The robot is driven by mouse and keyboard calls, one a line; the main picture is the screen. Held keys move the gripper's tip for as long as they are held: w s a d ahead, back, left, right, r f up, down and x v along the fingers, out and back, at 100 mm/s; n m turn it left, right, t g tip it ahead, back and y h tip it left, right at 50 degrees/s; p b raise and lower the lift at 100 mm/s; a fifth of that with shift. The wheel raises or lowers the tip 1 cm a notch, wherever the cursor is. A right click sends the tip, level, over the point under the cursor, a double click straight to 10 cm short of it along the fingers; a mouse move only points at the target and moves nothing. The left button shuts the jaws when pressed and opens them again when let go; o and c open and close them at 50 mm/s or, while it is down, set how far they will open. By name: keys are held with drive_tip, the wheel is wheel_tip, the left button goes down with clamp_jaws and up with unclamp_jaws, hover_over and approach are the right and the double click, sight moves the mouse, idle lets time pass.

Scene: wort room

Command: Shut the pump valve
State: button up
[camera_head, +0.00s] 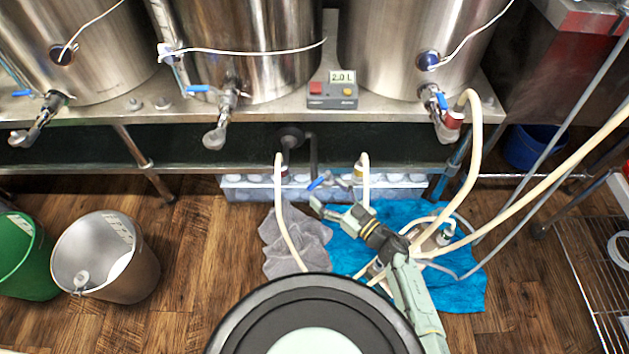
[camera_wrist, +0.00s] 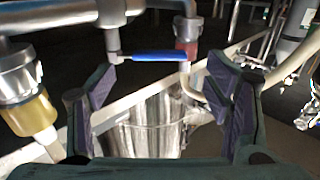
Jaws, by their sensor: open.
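The pump valve has a blue lever (camera_head: 319,181) and sits on metal pipework below the steel shelf, near the middle of the head view. In the wrist view its blue lever (camera_wrist: 160,56) lies roughly level across the picture, between and beyond my fingers. My gripper (camera_head: 331,202) is just in front of the valve. In the wrist view my gripper (camera_wrist: 160,92) is open, with dark padded fingers left and right and nothing held between them. I cannot tell whether the fingers touch the lever. Part of the valve body is hard to make out.
Kettles stand on the steel shelf (camera_head: 280,112), with other blue-handled valves (camera_head: 203,89) along its front. Pale hoses (camera_head: 475,160) run close around my arm. A blue cloth (camera_head: 345,250) and a grey cloth (camera_head: 293,240) lie on the floor. A steel bucket (camera_head: 125,275) stands left.

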sight(318, 184)
drive_tip(key=shift+x, duration=2.75)
drive_tip(key=shift+c, duration=0.4)
clamp_jaws()
